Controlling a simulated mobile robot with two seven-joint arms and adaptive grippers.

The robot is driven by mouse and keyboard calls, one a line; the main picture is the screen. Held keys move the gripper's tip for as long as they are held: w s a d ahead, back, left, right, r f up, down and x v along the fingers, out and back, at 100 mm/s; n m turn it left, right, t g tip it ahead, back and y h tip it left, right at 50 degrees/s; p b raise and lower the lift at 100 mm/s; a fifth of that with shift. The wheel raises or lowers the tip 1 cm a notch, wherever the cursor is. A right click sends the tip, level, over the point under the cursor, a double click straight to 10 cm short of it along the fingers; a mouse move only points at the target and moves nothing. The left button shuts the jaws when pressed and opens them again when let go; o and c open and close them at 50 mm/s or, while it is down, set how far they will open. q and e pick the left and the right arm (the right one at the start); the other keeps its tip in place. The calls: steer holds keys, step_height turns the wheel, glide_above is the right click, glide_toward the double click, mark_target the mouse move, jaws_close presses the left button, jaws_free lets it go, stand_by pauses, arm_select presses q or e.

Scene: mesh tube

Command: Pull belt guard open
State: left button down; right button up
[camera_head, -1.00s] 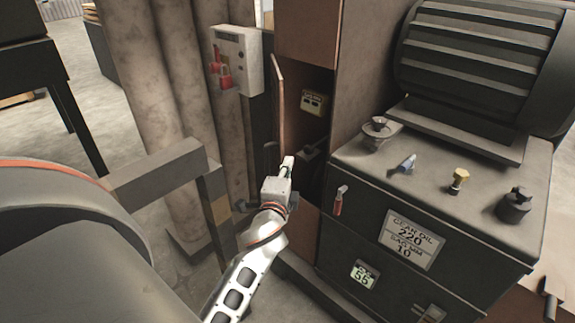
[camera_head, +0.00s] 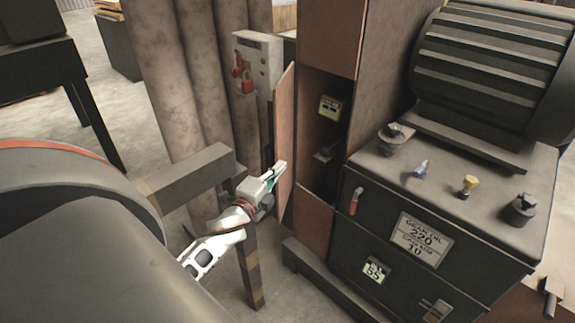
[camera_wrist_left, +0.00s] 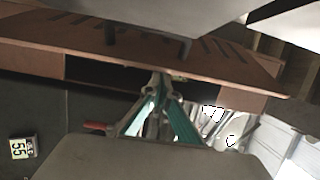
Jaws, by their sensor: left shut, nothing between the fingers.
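The belt guard is a reddish-brown hinged panel (camera_head: 285,135) on the tall brown cabinet. It stands open, swung out to the left of a dark opening (camera_head: 318,150). In the left wrist view the panel (camera_wrist_left: 215,60) crosses the upper part, with slots and a dark bar-like handle on it. My right gripper is in neither view.
A yellowish box (camera_head: 330,107) is inside the cabinet opening. A grey control box (camera_head: 258,62) with red parts is behind the panel. A grey rail (camera_head: 185,178) stands left of my gripper. A dark gear housing (camera_head: 420,240) with a red-handled part (camera_head: 355,200) is at right.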

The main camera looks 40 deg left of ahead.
mark_target(268, 167)
arm_select(q)
steer(key=a, duration=0.1)
steer(key=s+a, duration=0.2)
steer(key=a, duration=0.1)
steer(key=shift+a+p, duration=0.1)
steer(key=shift+p, duration=0.3)
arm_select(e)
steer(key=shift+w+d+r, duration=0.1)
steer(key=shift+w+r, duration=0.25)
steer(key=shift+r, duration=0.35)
arm_select(q)
steer(key=shift+w, duration=0.1)
